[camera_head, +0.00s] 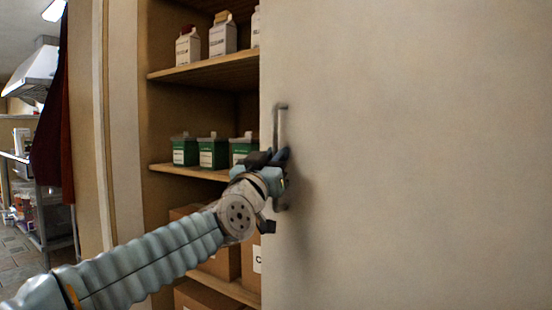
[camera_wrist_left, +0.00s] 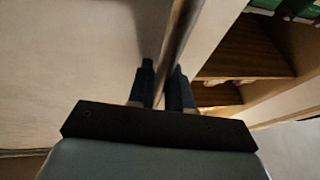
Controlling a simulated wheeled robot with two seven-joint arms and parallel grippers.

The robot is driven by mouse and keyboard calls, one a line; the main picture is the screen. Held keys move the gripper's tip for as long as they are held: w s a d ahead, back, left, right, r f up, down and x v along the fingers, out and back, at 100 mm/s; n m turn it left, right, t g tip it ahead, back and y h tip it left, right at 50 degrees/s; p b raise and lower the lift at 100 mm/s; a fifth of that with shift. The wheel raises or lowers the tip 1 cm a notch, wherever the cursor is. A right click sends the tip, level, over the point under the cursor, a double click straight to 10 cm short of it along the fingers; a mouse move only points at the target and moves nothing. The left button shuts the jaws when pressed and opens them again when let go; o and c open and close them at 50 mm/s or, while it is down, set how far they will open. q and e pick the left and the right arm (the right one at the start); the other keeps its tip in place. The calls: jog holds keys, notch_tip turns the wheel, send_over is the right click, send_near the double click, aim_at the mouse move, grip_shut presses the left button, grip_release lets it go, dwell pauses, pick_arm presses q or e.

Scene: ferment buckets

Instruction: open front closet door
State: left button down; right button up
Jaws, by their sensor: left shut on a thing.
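The closet door (camera_head: 410,150) is a pale, flat panel filling the right of the head view. It stands partly open, with closet shelves showing to its left. Its grey vertical bar handle (camera_head: 281,120) is near the door's left edge. My left gripper (camera_head: 279,160) is at the handle's middle, shut on it. In the left wrist view the handle (camera_wrist_left: 181,35) runs between the two dark fingers of my left gripper (camera_wrist_left: 162,88). The handle's middle is hidden by the gripper in the head view. My right gripper is not in view.
Inside the closet are a top shelf (camera_head: 205,70) with white cartons (camera_head: 222,38), a middle shelf (camera_head: 190,171) with green containers (camera_head: 206,152), and brown boxes (camera_head: 222,262) below. At far left a dark red cloth (camera_head: 58,120) hangs near a metal rack (camera_head: 55,215).

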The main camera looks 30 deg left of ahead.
pick_arm(q)
jog(key=shift+d+f, duration=0.1)
jog(key=c, duration=1.4)
grip_release()
jog(key=b+v, duration=0.2)
jog(key=v, duration=1.1)
jog(key=shift+s+f+b, duration=0.2)
jog(key=shift+s+b, duration=0.1)
jog(key=shift+b, duration=0.1)
